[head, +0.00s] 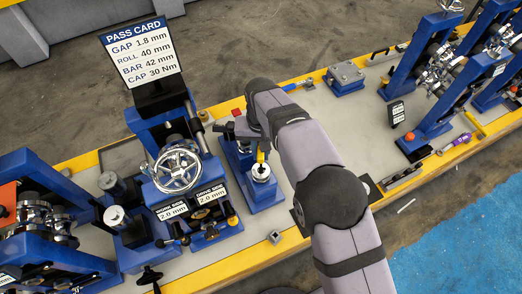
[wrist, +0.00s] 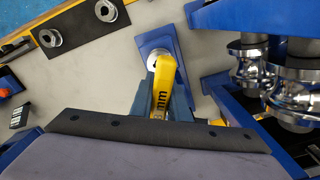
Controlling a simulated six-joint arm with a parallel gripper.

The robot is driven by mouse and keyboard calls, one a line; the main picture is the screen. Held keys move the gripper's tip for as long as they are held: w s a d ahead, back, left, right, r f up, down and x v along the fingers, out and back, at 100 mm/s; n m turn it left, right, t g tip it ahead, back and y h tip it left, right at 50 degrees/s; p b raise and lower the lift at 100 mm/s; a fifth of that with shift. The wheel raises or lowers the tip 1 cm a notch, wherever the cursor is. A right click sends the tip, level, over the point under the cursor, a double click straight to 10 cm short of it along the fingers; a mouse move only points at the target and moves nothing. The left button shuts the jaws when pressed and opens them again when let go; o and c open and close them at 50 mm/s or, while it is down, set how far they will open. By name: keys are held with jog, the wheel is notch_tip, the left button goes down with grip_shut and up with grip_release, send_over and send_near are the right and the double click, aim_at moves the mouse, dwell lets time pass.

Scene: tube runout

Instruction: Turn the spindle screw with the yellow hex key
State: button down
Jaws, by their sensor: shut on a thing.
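The yellow hex key (head: 261,157) is upright between the fingers of my gripper (head: 259,148). In the wrist view the yellow key (wrist: 162,75), with dark lettering on it, stands between the two blue-grey fingers (wrist: 160,100). My gripper is shut on it. Right below the key is a silver round top (head: 261,173) on a blue block (head: 265,196), probably the spindle screw. In the wrist view the key covers much of that silver top (wrist: 153,57). I cannot tell whether the key's tip is seated in the screw.
Left of the key stands a blue roll stand with a chrome handwheel (head: 177,168) and a PASS CARD sign (head: 141,50). In the wrist view, metal rolls (wrist: 250,65) stand close on the right.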

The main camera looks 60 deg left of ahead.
jog(key=shift+f+b, duration=0.6)
jog(key=shift+f, duration=0.5)
jog(key=m, duration=2.4)
jog(key=shift+a+r+p, duration=0.1)
jog(key=shift+r+p, duration=0.25)
dwell(0.3)
